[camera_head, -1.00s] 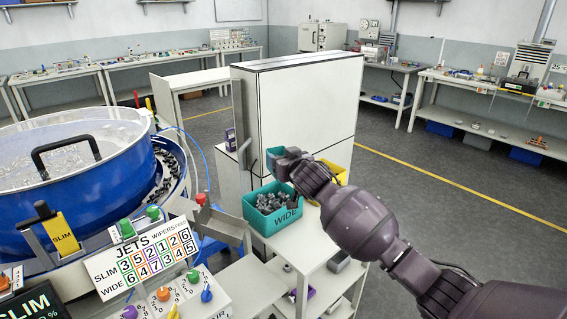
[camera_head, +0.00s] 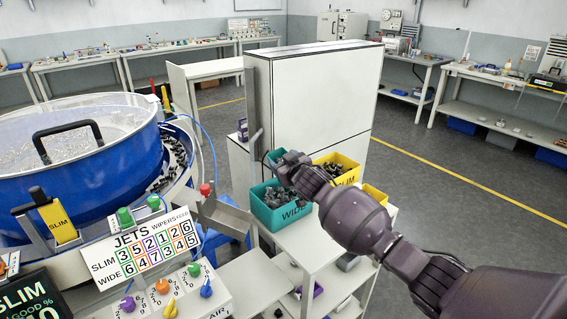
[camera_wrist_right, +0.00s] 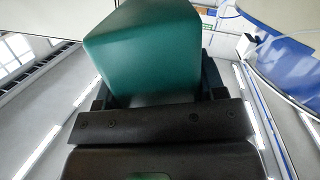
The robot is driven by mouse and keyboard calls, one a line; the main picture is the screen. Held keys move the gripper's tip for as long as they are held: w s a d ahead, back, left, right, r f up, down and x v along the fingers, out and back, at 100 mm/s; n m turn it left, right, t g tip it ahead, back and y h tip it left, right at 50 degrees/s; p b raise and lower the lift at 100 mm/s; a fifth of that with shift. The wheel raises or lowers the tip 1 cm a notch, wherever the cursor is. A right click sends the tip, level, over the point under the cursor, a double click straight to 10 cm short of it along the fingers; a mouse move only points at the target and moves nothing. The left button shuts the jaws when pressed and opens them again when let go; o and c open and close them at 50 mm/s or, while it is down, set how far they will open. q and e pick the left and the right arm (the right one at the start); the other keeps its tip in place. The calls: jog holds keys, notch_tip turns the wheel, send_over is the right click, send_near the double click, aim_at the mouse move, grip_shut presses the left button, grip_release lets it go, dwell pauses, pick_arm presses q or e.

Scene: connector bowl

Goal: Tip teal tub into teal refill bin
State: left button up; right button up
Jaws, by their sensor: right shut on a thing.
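The teal refill bin (camera_head: 280,217), marked WIDE, stands on the white stand with dark connectors in it. My right gripper (camera_head: 285,163) is over its back edge. The gripper is shut on the teal tub (camera_head: 272,158), which shows only as a small teal patch beside the fingers in the head view. In the right wrist view the tub (camera_wrist_right: 145,50) fills the top middle, between the fingers, with its smooth outer side toward the camera. The tub's opening and contents are hidden, and I cannot tell its exact tilt. My left gripper is not in view.
A yellow bin (camera_head: 343,164) marked SLIM stands behind my right wrist. A tall white cabinet (camera_head: 315,95) rises close behind the bins. The blue feeder bowl (camera_head: 85,160) and the jets panel (camera_head: 140,243) are at left. Open floor lies at right.

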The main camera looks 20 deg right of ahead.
notch_tip(320, 180, down, 3)
jog(key=n+h+b, duration=0.1)
jog(key=n+b, duration=0.2)
jog(key=n, duration=0.2)
jog(key=shift+d+t, duration=0.1)
jog(key=shift+t, duration=0.2)
jog(key=shift+r+n, duration=0.15)
jog(key=shift+n, duration=0.75)
jog(key=shift+n+h, duration=0.3)
jog(key=shift+n, duration=0.8)
jog(key=shift+n+t, duration=0.4)
jog(key=shift+n, duration=1.1)
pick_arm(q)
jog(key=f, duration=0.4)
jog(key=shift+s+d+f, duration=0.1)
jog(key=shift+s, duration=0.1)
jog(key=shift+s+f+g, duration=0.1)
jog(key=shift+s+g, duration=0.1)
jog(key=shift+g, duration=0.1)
